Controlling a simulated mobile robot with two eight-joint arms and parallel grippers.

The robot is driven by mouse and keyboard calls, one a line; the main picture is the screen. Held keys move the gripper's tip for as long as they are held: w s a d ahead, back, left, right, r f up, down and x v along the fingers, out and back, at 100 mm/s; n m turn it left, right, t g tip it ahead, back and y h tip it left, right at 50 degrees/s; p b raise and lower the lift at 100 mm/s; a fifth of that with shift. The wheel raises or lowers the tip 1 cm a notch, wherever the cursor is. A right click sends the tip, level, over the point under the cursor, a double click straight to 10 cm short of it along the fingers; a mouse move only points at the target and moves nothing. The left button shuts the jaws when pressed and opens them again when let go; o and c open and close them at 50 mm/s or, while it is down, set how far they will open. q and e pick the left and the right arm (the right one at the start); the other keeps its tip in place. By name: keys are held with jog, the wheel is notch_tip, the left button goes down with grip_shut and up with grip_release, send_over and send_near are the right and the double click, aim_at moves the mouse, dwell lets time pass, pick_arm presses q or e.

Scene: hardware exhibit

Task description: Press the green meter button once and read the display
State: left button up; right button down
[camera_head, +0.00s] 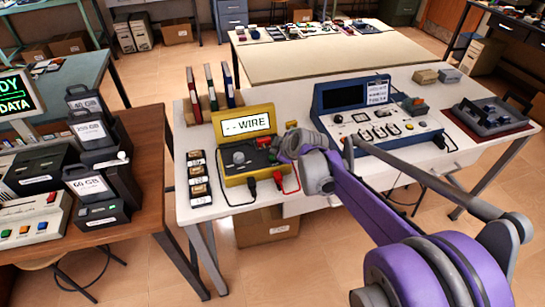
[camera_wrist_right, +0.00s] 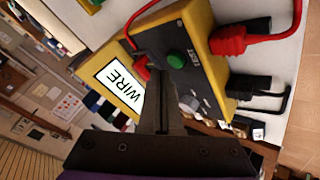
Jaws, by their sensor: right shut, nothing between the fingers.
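The yellow meter (camera_head: 236,172) stands on the white table, with its display (camera_head: 247,124) facing me and reading "- - WIRE". The round green button (camera_wrist_right: 176,61) is on the meter's dark panel beside the word "TEST". I cannot make the button out in the head view. My right gripper (camera_wrist_right: 154,82) is shut and empty, its fingertips close to the button at its lower left. I cannot tell whether they touch the meter. My left gripper is out of view.
Red and black leads plug into the meter's front. A blue instrument (camera_head: 352,97) stands to its right, and small labelled blocks (camera_head: 198,178) to its left. Binders (camera_head: 228,84) stand behind. A brown table (camera_head: 152,190) with dark devices is further left.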

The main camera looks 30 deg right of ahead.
aim_at(275, 161)
jog(key=shift+f, duration=0.1)
jog(key=shift+f, duration=0.35)
jog(key=shift+f+b, duration=0.4)
jog(key=shift+f, duration=0.1)
dwell(0.6)
jog(key=shift+r, duration=0.1)
jog(key=shift+r+p, duration=0.8)
jog(key=shift+r, duration=0.15)
notch_tip(275, 161, up, 5)
jog(key=p, duration=0.4)
